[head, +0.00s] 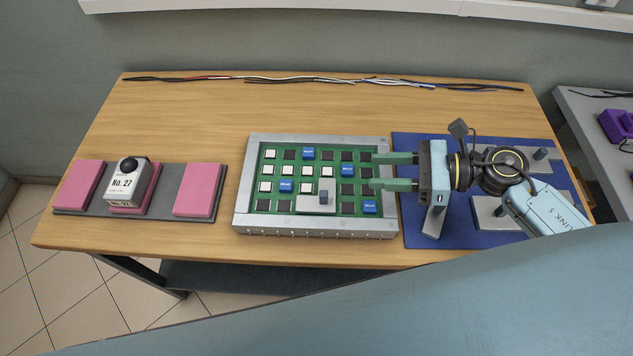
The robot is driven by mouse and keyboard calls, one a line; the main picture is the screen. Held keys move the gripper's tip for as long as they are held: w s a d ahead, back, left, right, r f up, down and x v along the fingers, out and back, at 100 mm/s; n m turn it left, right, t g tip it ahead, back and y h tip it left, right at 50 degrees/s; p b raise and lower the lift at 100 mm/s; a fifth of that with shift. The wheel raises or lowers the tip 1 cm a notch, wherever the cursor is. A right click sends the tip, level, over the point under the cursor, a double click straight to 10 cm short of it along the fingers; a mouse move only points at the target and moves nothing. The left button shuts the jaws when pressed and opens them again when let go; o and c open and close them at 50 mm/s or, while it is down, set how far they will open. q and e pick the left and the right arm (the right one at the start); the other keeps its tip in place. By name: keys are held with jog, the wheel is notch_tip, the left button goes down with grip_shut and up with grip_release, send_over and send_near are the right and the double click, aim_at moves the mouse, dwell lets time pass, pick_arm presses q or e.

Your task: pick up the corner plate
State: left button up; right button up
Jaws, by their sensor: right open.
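My right gripper (385,171) is open, its two green fingers pointing left over the right edge of the metal-framed green board (246,190). Nothing shows between the fingers. Several grey plates with upright posts lie on the blue mat (418,148) under and beside my right arm, one at its near middle (484,214) and one at its far right (530,153). Another grey plate with a post (316,201) sits on the board near its front edge. I cannot tell which is the corner plate. My arm hides part of the mat. My left gripper is not in view.
White, black and blue square blocks fill the board. At left, a grey tray (169,203) holds pink pads, with a white No. 27 block (125,180) on the middle one. Cables (320,80) lie along the back edge. Bare wood separates the cables from the board.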

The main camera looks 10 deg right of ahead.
aim_at(325, 193)
jog(key=shift+s+d+f+n+g+h, duration=0.2)
jog(key=shift+s+d+f+n+g, duration=0.05)
jog(key=shift+f+n+g, duration=0.3)
jog(key=shift+s+d+f+n+g+h, duration=0.25)
jog(key=shift+f+n+g, duration=0.15)
jog(key=shift+n+g, duration=0.2)
jog(key=shift+a+f+n, duration=0.25)
jog(key=x, duration=0.6)
jog(key=shift+a+f+p, duration=0.1)
jog(key=shift+a+p, duration=0.25)
jog(key=shift+a, duration=0.05)
jog(key=shift+p+x, duration=0.35)
jog(key=shift+x, duration=2.6)
jog(key=shift+s, duration=0.2)
grip_shut()
